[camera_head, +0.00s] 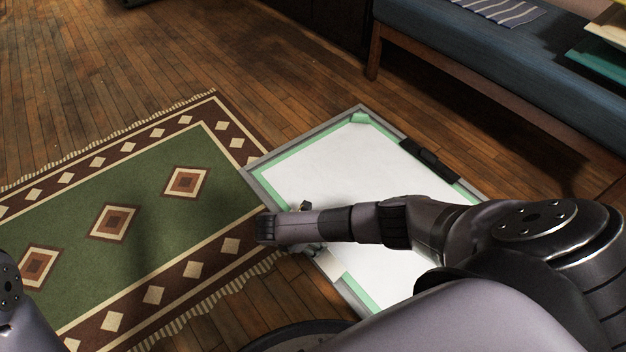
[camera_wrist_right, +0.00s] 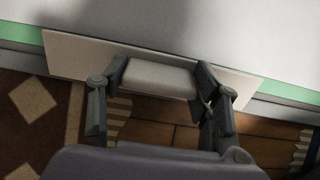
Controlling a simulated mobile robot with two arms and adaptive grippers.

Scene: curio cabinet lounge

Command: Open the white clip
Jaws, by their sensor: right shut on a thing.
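The white clip (camera_wrist_right: 75,58) is a long pale bar with a raised middle block, lying along the near edge of a board (camera_head: 310,165). In the head view one end of the clip (camera_head: 331,263) shows below my right arm; the rest is hidden. My right gripper (camera_wrist_right: 162,76) is shut on the raised block of the clip, one finger at each end of it. In the head view the right gripper (camera_head: 309,227) is mostly covered by its own wrist. My left gripper is not in view; only a bit of my left arm shows at the left edge.
The board has a grey frame, green border and white sheet. A black clip (camera_head: 430,160) sits on its far right edge. A patterned green rug (camera_head: 150,200) lies left of it. A blue bench (camera_head: 500,60) stands behind. Bare wooden floor shows at the upper left.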

